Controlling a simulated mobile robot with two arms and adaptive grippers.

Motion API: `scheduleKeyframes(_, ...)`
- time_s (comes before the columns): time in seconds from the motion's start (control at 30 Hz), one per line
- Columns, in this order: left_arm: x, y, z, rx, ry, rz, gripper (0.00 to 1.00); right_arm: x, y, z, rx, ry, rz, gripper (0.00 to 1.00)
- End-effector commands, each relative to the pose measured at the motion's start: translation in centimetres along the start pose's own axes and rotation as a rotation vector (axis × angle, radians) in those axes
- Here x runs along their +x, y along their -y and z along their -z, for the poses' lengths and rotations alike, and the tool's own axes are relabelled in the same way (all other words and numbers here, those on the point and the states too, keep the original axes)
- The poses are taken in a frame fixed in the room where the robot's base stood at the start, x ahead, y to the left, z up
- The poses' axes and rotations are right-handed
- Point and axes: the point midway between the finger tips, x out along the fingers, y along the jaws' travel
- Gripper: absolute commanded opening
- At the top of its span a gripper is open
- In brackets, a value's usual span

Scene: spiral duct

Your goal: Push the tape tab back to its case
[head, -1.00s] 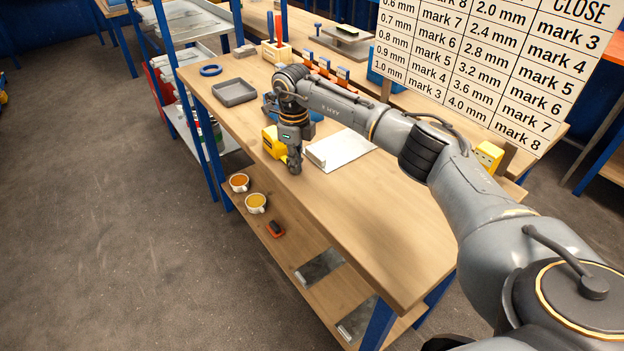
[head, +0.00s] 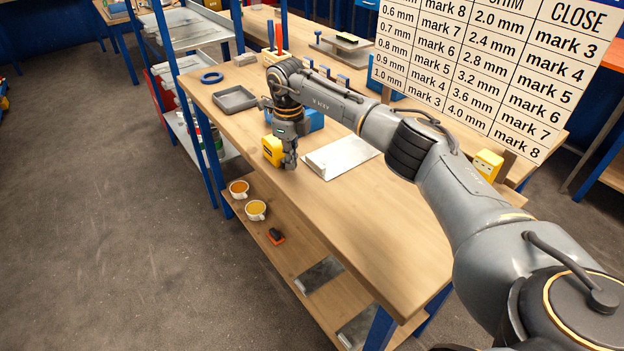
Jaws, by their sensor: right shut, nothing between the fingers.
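The yellow tape case (head: 272,151) stands on the wooden workbench near its left edge. My right gripper (head: 290,164) points down at the right side of the case, close to the bench top. It is shut and holds nothing. The gripper is very close to the case; whether it touches cannot be told. The tape tab is not visible, either hidden behind the fingers or too small to see. My left gripper is not in view.
A metal sheet (head: 340,155) lies right of the gripper. A grey tray (head: 234,99) and a blue ring (head: 212,77) lie farther back. Two cups (head: 255,210) stand on the lower shelf. A marking chart (head: 490,65) stands at upper right. The bench's front is clear.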

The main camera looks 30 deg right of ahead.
Motion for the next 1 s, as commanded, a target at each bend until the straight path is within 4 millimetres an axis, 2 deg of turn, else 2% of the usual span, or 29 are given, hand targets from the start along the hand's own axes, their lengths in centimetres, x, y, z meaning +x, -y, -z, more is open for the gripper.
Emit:
scheduleKeyframes(0.03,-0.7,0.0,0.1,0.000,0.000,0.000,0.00,-0.8,-0.1,0.1,0.000,-0.001,0.000,0.00)
scheduleKeyframes(0.5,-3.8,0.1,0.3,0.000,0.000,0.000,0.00,-4.2,-0.6,1.0,-0.001,-0.001,0.000,0.00)
scheduleKeyframes(1.0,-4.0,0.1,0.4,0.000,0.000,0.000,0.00,-4.5,-0.7,1.1,0.000,-0.001,-0.001,0.00)
